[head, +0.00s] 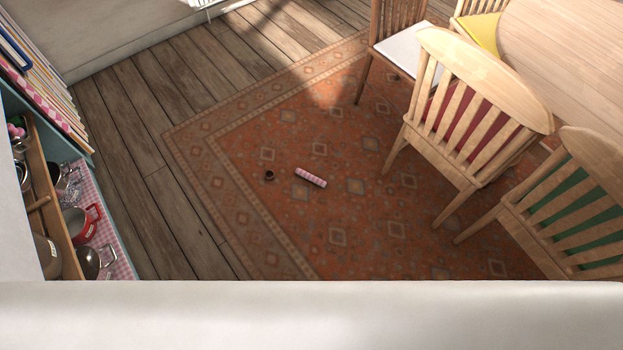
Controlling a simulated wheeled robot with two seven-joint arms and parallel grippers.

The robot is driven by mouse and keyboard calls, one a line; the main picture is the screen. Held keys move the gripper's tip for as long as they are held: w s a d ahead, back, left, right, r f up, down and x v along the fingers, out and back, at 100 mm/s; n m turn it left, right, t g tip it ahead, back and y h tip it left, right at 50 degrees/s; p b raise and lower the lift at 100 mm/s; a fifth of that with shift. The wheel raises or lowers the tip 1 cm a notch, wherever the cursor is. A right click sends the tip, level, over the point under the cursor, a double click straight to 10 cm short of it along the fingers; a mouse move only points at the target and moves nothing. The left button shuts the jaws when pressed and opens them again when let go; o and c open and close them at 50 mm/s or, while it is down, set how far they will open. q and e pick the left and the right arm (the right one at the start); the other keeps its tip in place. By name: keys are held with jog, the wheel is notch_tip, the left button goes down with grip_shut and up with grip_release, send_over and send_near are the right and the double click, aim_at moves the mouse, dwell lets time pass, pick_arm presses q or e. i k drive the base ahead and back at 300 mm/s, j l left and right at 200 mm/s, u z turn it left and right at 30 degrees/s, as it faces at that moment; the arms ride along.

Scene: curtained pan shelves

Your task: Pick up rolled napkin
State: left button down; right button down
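A small pink rolled napkin (311,178) lies on the orange patterned rug (290,228), near the middle of the head view. It lies at a slant, its left end a little farther away. Just to its left is a small dark round object (269,176), apart from it. Neither of my grippers shows in the head view, and nothing touches the napkin.
Wooden chairs (482,75) with coloured seats stand right of the napkin around a round wooden table (575,45). A curtained shelf (84,220) with pans, including a red one (78,222), stands at the left. Wooden floor (135,125) between shelf and rug is clear.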

aim_at(305, 174)
jog(key=i+l, duration=0.25)
jog(key=i, duration=0.15)
jog(key=i+l, duration=0.25)
jog(key=i, duration=0.15)
jog(key=i+j+u, duration=0.05)
